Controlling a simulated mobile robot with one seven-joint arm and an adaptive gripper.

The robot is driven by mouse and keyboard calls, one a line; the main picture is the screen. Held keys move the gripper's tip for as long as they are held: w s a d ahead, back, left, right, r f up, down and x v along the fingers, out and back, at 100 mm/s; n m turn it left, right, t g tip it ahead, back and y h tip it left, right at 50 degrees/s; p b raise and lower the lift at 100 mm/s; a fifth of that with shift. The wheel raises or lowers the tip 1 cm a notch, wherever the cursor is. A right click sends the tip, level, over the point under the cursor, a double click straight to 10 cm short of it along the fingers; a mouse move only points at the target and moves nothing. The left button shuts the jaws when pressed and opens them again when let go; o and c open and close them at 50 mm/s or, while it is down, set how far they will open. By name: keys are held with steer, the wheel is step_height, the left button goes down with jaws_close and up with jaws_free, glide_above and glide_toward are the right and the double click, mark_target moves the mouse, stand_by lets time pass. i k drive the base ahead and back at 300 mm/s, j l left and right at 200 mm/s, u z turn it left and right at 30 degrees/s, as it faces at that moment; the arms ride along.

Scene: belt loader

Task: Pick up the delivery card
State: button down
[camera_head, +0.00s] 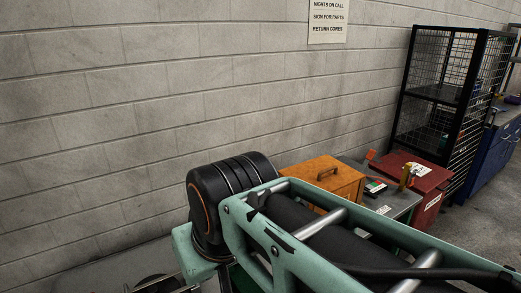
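I cannot pick out the delivery card for certain. A small white card-like patch (383,210) shows on the front part of the grey bench (401,203). A white label-like patch (432,201) is on the front of the red box (419,177), and a pale piece lies on that box's top. All are too small to read. My gripper is not clearly in view. A dark metal part shows at the bottom left edge, but I cannot tell what it belongs to.
A black wire cage (437,95) and blue cabinet (490,157) stand at right. A sign (328,18) hangs on the block wall.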

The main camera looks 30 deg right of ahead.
mark_target(424, 170)
steer(key=z, duration=2.3)
steer(key=i+u, duration=0.1)
steer(key=u, duration=0.25)
steer(key=i+l+u, duration=0.1)
steer(key=u, duration=0.25)
steer(key=i+l+u, duration=0.1)
steer(key=u, duration=0.25)
steer(key=i+l+u, duration=0.15)
steer(key=l, duration=0.2)
steer(key=i+l+u, duration=0.2)
steer(key=l, duration=0.15)
steer(key=i+l+u, duration=0.15)
steer(key=l, duration=0.25)
steer(key=i+l+u, duration=0.2)
steer(key=l, duration=0.15)
steer(key=i+l, duration=0.1)
steer(key=l, duration=0.4)
steer(key=i+l+u, duration=0.15)
steer(key=l, duration=0.9)
